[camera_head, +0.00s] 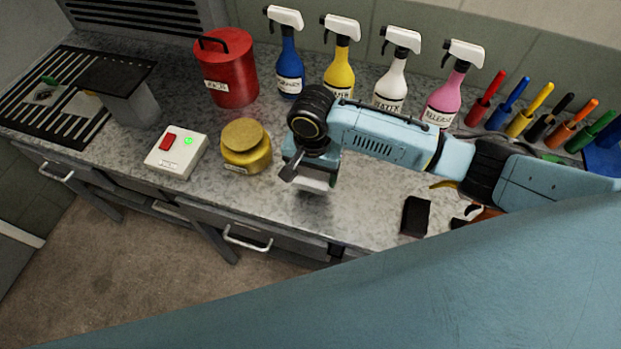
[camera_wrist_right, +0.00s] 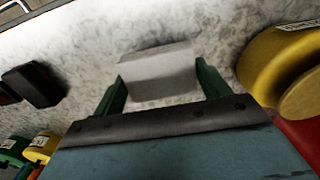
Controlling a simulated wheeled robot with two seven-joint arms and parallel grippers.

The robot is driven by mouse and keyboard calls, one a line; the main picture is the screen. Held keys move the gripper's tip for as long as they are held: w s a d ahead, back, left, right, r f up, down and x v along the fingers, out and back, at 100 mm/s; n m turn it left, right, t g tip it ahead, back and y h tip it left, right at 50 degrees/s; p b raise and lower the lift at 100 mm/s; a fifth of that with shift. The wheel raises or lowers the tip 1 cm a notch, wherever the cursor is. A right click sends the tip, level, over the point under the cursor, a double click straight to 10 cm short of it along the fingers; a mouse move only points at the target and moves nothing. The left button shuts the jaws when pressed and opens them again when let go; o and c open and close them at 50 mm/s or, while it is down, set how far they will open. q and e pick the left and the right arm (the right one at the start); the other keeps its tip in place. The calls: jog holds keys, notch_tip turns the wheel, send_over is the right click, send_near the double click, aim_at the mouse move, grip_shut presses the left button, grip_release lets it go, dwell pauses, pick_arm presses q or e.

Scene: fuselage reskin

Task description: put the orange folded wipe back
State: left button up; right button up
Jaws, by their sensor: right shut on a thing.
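My right gripper (camera_head: 312,180) is over the front part of the bench, just right of the yellow jar. Its green fingers, clear in the right wrist view (camera_wrist_right: 160,85), are shut on a pale grey-white block-like thing (camera_wrist_right: 160,72). The held thing also shows below the gripper in the head view (camera_head: 318,184). It looks grey-white, not orange; I cannot tell whether it is a folded wipe. No orange folded wipe is clearly visible. An orange-brown patch (camera_head: 488,213) shows at the right, partly hidden by my arm. My left gripper is out of view.
A yellow jar (camera_head: 246,146), a switch box (camera_head: 176,152) and a red can (camera_head: 227,70) stand to the left. Several spray bottles (camera_head: 341,56) line the back. A dark block (camera_head: 415,216) lies at the front right. The bench (camera_head: 352,205) is bare right of the gripper.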

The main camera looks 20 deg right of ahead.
aim_at(311, 183)
jog(key=shift+f, duration=0.5)
jog(key=shift+w+f, duration=0.15)
jog(key=shift+f, duration=1.85)
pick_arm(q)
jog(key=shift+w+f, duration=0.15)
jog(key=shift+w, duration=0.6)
pick_arm(e)
jog(key=o, duration=0.9)
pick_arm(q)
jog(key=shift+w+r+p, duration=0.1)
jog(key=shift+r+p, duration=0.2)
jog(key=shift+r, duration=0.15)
pick_arm(e)
notch_tip(311, 183, up, 12)
jog(key=shift+r, duration=0.15)
